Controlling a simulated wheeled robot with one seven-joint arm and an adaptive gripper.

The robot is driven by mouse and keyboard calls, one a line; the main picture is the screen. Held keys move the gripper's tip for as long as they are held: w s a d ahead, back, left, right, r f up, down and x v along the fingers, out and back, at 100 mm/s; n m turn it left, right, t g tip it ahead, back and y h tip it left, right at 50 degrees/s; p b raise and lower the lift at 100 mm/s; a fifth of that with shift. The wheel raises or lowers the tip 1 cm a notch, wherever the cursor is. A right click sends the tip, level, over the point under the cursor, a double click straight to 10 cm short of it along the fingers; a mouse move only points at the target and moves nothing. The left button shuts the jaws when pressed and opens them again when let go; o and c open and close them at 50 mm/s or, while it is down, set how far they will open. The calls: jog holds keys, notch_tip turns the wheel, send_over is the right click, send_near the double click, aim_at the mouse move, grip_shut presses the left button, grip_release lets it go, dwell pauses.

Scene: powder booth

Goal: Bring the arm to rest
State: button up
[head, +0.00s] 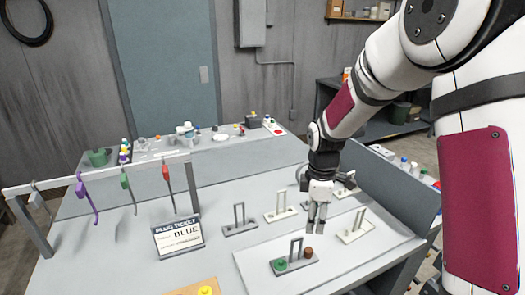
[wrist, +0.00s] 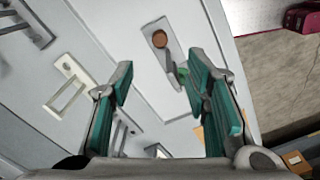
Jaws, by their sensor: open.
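My gripper (head: 317,218) hangs from my arm over the right part of the grey table (head: 110,262), with its fingers pointing down. In the wrist view my gripper (wrist: 165,105) shows two teal-padded fingers spread apart with nothing between them. Below it on a white board (head: 248,262) stands a dark grey holder (head: 306,263) with an upright loop, a green plug (head: 281,265) and a brown plug (head: 308,253). The brown plug also shows in the wrist view (wrist: 160,39). The gripper appears apart from the holder.
Several other looped holders stand nearby, including a cream one (head: 356,229) and a grey one (head: 240,222). A sign reading BLUE (head: 178,237) stands left of them. Coloured hooks, such as a purple one (head: 87,197), hang from a rail (head: 100,172). A grey panel (head: 400,193) edges the right side.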

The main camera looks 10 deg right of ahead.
jog(key=s+r+m+t, duration=0.4)
jog(key=s+r+m, duration=0.6)
jog(key=s+r, duration=0.8)
jog(key=s+r+m+t, duration=0.1)
jog(key=s+r+m, duration=0.3)
jog(key=s, duration=0.3)
jog(key=shift+m+t, duration=0.3)
jog(key=shift+m, duration=0.4)
